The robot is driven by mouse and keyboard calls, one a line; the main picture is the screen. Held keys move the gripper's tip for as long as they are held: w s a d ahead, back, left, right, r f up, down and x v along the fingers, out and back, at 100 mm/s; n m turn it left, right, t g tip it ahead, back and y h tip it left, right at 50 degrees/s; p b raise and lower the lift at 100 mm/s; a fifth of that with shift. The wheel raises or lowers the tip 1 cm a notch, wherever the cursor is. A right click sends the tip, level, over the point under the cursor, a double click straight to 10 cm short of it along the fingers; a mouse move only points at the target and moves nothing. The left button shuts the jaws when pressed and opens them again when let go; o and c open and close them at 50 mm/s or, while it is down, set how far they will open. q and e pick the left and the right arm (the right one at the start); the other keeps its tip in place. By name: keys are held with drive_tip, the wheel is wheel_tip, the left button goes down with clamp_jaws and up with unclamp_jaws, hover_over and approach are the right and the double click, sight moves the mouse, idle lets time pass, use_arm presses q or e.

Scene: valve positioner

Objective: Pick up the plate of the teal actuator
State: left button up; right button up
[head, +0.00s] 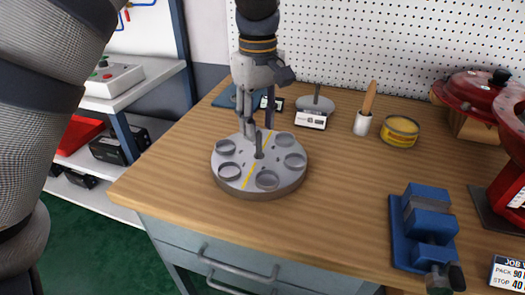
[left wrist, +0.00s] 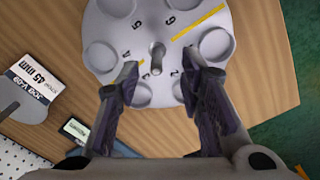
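A round grey plate (head: 285,180) with several round pockets, numbers and a yellow line lies on the wooden bench. A short post (head: 258,149) stands at its middle; it also shows in the left wrist view (left wrist: 157,58). My left gripper (head: 254,124) points down over the plate. In the left wrist view its fingers (left wrist: 160,72) are apart, with the post just beyond the gap and nothing between the fingertips. I cannot tell if they touch the plate. A blue-teal thing (head: 225,98) shows partly behind the gripper; I cannot tell whether it is the actuator. My right gripper is not in view.
Behind the plate stand a grey-topped piece with a label card (head: 311,120), a brush in a white cup (head: 364,115) and a yellow tin (head: 401,131). A blue vise (head: 424,230) and red equipment (head: 475,95) are at the right.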

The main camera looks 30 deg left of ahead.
sight(259, 156)
use_arm(q)
drive_tip(key=f, duration=0.7)
drive_tip(key=shift+w+a, duration=0.2)
drive_tip(key=shift+w, duration=0.1)
drive_tip(key=shift+r, duration=0.1)
drive_tip(key=shift+c, duration=0.6)
clamp_jaws()
